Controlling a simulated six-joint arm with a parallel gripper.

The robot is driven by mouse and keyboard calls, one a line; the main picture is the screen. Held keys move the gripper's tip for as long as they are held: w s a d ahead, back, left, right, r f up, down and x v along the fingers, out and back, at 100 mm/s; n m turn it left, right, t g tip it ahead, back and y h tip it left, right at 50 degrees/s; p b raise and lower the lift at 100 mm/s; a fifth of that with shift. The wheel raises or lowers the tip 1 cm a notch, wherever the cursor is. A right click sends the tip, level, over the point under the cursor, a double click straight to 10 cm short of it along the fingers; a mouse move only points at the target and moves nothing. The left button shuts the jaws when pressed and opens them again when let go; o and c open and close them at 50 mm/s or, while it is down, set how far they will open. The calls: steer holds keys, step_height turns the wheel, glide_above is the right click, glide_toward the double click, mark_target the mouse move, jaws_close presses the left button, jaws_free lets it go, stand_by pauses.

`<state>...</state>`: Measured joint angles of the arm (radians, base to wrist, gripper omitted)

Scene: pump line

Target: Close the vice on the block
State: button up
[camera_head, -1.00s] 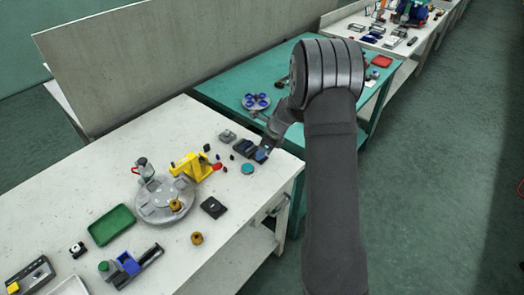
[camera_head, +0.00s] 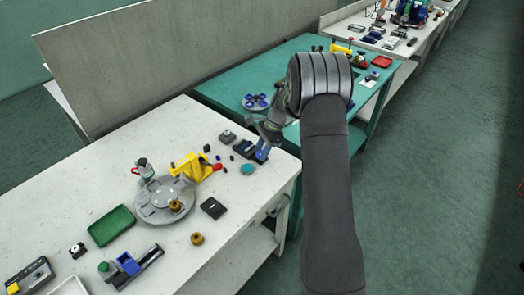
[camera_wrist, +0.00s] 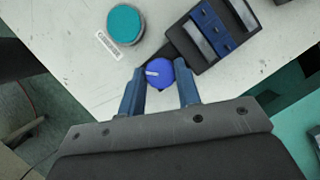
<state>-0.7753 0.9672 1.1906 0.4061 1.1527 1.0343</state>
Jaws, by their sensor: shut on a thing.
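The vice (camera_wrist: 205,38) is a dark body with light grey jaw plates, at the upper right of the wrist view. It also shows near the far right corner of the white bench in the head view (camera_head: 243,149). A blue piece (camera_wrist: 217,27) sits between the jaw plates; I take it for the block. A round blue knob (camera_wrist: 159,73) with a white mark is at the vice's near end. My gripper (camera_wrist: 160,82) has a finger on each side of this knob and is shut on it. In the head view my gripper (camera_head: 264,143) partly hides the knob end.
A teal disc (camera_wrist: 125,24) lies close to the left of the knob, beside a small barcode label (camera_wrist: 108,45). A yellow fixture (camera_head: 190,168) and a round grey plate (camera_head: 160,205) stand further left. The bench edge is close to the gripper.

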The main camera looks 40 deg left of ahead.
steer(key=n+h, duration=0.1)
steer(key=n, duration=0.1)
steer(key=n+h, duration=0.1)
steer(key=n, duration=0.4)
steer(key=shift+a+h, duration=0.25)
steer(key=shift+h, duration=0.15)
steer(key=n+h, duration=0.1)
steer(key=n, duration=0.2)
steer(key=n+t+h, duration=0.1)
steer(key=n, duration=0.2)
steer(key=shift+a+n, duration=0.1)
steer(key=shift+n, duration=0.3)
steer(key=n, duration=0.2)
steer(key=n+t+h, duration=0.1)
steer(key=n, duration=0.2)
steer(key=shift+s+a+t+h, duration=0.1)
steer(key=shift+s+t+h, duration=0.05)
steer(key=shift+t+h, duration=0.15)
steer(key=shift+s+n+t, duration=0.1)
steer(key=shift+n+t, duration=0.8)
steer(key=shift+n, duration=1.4)
steer(key=o, duration=0.9)
steer(key=shift+o, duration=0.2)
steer(key=v, duration=1.7)
steer(key=shift+a+r, duration=0.15)
steer(key=shift+r, duration=0.05)
